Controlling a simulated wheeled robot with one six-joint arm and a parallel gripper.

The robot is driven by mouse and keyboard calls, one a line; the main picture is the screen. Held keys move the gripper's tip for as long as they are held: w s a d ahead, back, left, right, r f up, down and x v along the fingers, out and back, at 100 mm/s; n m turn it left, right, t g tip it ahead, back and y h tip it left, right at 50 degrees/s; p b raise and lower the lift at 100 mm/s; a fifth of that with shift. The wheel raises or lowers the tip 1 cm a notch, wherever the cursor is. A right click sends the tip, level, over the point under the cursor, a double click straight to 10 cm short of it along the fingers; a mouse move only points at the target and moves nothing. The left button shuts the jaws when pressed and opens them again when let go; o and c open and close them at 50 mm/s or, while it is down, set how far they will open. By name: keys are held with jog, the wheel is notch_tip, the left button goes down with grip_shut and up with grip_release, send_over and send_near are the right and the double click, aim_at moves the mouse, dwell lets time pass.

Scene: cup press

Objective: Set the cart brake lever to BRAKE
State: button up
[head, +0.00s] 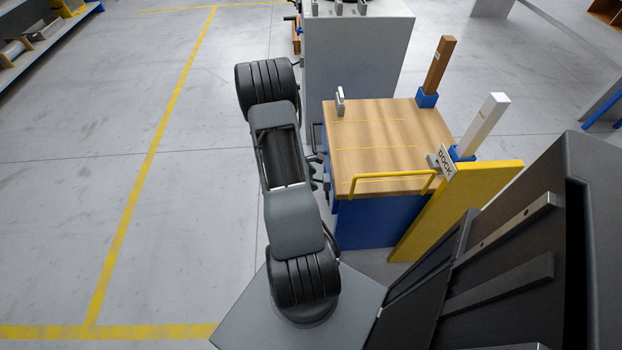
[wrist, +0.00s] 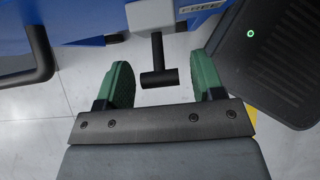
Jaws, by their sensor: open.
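The cart (head: 378,167) has a wooden top, a blue body and a yellow rail, and stands right of my arm in the head view. In the wrist view the brake lever (wrist: 158,78) is a dark stem with a crosswise end, below the blue cart side. A plate reading FREE (wrist: 200,8) shows above and right of it. My gripper (wrist: 163,66) is open, its green fingers on either side of the lever's end, with gaps on both sides. In the head view my arm hides the lever, and only a bit of green finger shows.
A yellow dock post with a DOCK sign (head: 446,163) stands against the cart's right side. A grey cabinet (head: 355,60) is behind the cart. A dark bar (wrist: 40,55) lies left in the wrist view. Open floor (head: 190,170) lies left of my arm.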

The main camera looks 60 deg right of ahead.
jog(key=p+v, duration=0.3)
jog(key=v, duration=1)
jog(key=shift+w+a+r, duration=0.1)
jog(key=shift+a+r, duration=0.05)
jog(key=shift+a, duration=0.05)
jog(key=a+r+m+t+y+p, duration=0.2)
jog(key=a+r+p, duration=0.6)
jog(key=a+r, duration=0.6)
jog(key=s+a+r+m+t+y+p, duration=0.1)
jog(key=a+r+m+t+p, duration=0.4)
jog(key=a+r, duration=0.9)
notch_tip(320, 180, up, 10)
jog(key=t+y+p, duration=0.1)
jog(key=t+p, duration=0.1)
jog(key=p, duration=0.2)
jog(key=shift+a+f+t, duration=0.2)
jog(key=shift+a+t, duration=0.05)
jog(key=shift+t, duration=0.05)
jog(key=shift+s, duration=0.1)
jog(key=shift+c, duration=0.4)
